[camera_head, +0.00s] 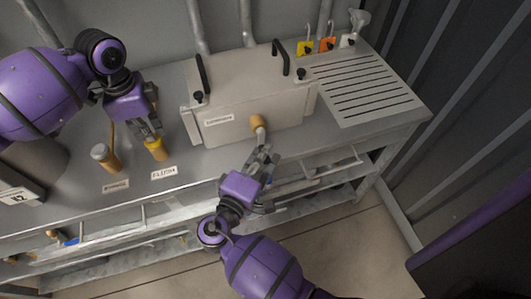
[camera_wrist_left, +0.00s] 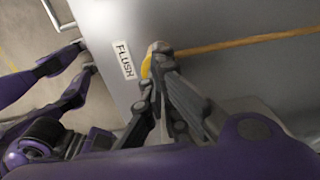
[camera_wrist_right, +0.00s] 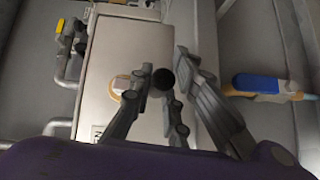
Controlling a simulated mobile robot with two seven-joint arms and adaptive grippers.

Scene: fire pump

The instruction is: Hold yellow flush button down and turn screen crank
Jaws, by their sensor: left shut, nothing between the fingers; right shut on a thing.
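The yellow flush button (camera_head: 157,154) stands on the bench top behind its FLUSH label. It shows partly in the left wrist view (camera_wrist_left: 147,67), mostly hidden by my fingertips. My left gripper (camera_head: 153,136) is shut and empty, fingertips at the top of the button; how far the button is pressed I cannot tell. The screen crank (camera_head: 257,122) sticks out of the front of the grey box, with a tan hub. My right gripper (camera_head: 264,156) is shut on the crank's handle, below the hub. The handle's dark round end (camera_wrist_right: 163,80) shows between the fingers in the right wrist view.
A second button (camera_head: 101,153) with a grey top stands left of the flush button. The grey box (camera_head: 225,100) has black handles on top. A slotted drain area (camera_head: 365,88) lies to the right, with coloured tags behind. Rails and a lower shelf run under the bench's front edge.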

